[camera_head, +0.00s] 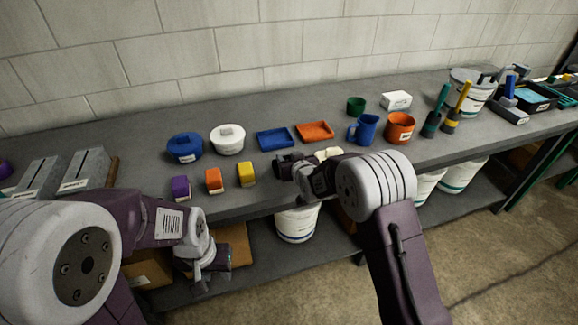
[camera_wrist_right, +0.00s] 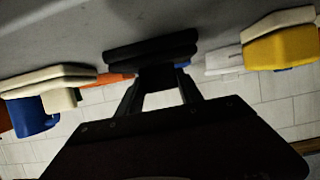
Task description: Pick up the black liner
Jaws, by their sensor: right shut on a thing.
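The black liner (camera_wrist_right: 150,48) is a dark, flat-edged piece between the fingertips of my right gripper (camera_wrist_right: 160,82) in the right wrist view. The right gripper is shut on it, and the fingers cover part of it. In the head view my right gripper (camera_head: 290,167) is at the front of the bench, just right of the yellow block. There the liner is hard to tell from the dark gripper. My left gripper (camera_head: 212,264) hangs low in front of the bench, away from the liner; its jaw opening is unclear.
Purple (camera_head: 180,188), orange (camera_head: 213,181) and yellow (camera_head: 246,174) blocks stand left of the right gripper; a cream piece (camera_head: 328,153) is close on its right. Behind are lidded tubs, a blue tray (camera_head: 275,139) and an orange tray (camera_head: 315,132). A blue mug (camera_head: 367,129) stands right.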

